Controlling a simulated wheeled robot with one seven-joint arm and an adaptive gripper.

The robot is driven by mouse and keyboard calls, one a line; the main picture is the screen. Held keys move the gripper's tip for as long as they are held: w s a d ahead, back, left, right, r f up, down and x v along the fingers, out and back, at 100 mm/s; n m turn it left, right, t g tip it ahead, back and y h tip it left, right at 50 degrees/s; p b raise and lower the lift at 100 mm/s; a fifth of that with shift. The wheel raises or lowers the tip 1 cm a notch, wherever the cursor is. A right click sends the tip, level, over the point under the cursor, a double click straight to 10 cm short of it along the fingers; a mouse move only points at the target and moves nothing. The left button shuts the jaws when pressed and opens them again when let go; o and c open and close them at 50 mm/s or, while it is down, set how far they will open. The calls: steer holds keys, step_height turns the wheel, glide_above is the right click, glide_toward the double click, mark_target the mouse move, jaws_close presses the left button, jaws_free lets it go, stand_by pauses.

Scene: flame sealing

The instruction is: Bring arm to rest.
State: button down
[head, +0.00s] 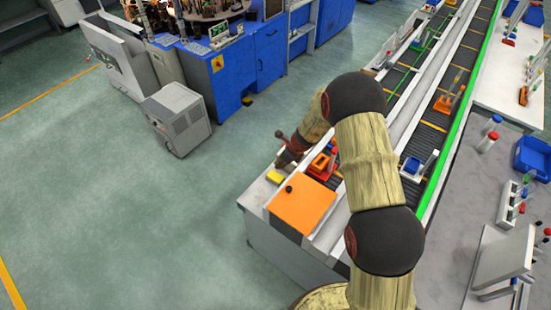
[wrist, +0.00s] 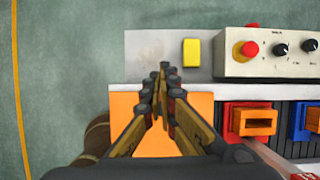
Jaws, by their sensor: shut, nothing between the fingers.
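My gripper (wrist: 164,72) is shut and empty in the wrist view, its two fingers meeting near the middle of the picture. The fingertips appear over the edge between an orange panel (wrist: 123,112) and a grey surface (wrist: 148,47). In the head view my gripper (head: 280,163) is small and dark at the end of my bent arm, near the conveyor's end. My arm hides part of the conveyor there.
A yellow block (wrist: 191,52) and a control box (wrist: 268,66) with a red button (wrist: 247,49) lie ahead of the fingers. Orange (wrist: 256,122) and blue (wrist: 306,122) holders sit on the conveyor (head: 436,121). Open floor (head: 110,190) is at left in the head view.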

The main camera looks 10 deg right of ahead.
steer(key=s+d+r+n+g+b, duration=0.1)
steer(key=s+r+n+b, duration=0.1)
steer(key=s+r+n, duration=0.35)
steer(key=s+r+n+g+h+b, duration=0.1)
steer(key=s+r+n+b, duration=0.2)
steer(key=s+n, duration=0.6)
steer(key=s+d+r+n+g+b, duration=0.1)
steer(key=s+r+n+b, duration=0.1)
steer(key=s+r+n, duration=0.4)
steer(key=s+d+r+n+t+h+b, duration=0.1)
steer(key=s+d+n+t+b, duration=0.1)
steer(key=s+b, duration=0.7)
steer(key=s+d+r+n+t+h+b, duration=0.1)
steer(key=s+d+n+t+b, duration=0.2)
steer(key=s+b, duration=0.6)
steer(key=shift+s+d+n+t+h, duration=0.3)
steer(key=shift+s+d+n, duration=0.2)
steer(key=shift+n, duration=0.05)
steer(key=shift+d, duration=0.1)
